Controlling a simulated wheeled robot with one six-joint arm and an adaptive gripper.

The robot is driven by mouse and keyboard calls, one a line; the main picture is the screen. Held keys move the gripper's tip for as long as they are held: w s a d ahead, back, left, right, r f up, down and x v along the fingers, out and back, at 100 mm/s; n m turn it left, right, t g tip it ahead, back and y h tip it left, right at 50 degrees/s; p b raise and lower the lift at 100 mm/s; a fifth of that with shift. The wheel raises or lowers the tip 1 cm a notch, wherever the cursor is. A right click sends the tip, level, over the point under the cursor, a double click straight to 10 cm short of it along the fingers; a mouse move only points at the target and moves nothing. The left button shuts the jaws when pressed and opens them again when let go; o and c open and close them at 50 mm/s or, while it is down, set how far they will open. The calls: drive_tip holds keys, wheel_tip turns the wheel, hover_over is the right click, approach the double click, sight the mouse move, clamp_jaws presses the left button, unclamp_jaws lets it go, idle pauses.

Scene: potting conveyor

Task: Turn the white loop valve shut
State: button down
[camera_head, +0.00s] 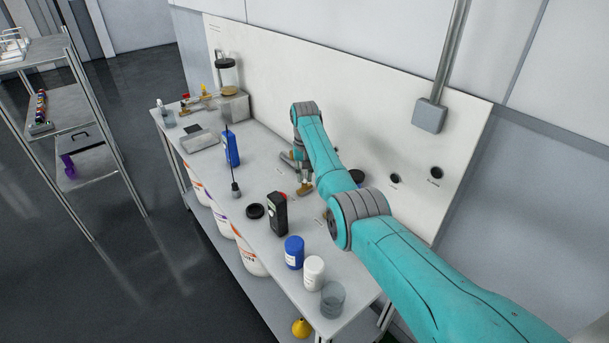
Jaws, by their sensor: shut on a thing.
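My teal arm reaches over the bench from the lower right, and my gripper (301,170) is low over the bench near the back panel. It is small and partly covered by my own arm. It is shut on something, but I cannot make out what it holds. A small brass-coloured piece (305,188) shows right at the gripper. A red bit (283,194) shows just to its left. I cannot clearly make out a white loop valve; it may be hidden by my gripper or arm.
On the bench stand a black meter (278,215), a blue jar (294,253), a white jar (314,273), a clear beaker (333,300) and a blue bottle (231,149). Pipework with red and yellow handles (202,101) is at the far end. A shelf rack (70,130) stands left.

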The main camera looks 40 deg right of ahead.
sight(305, 176)
drive_tip(key=n, duration=0.6)
drive_tip(key=shift+n, duration=0.4)
idle(0.3)
drive_tip(key=c, duration=1)
unclamp_jaws()
drive_tip(key=shift+r, duration=0.1)
wheel_tip(305, 176, up, 12)
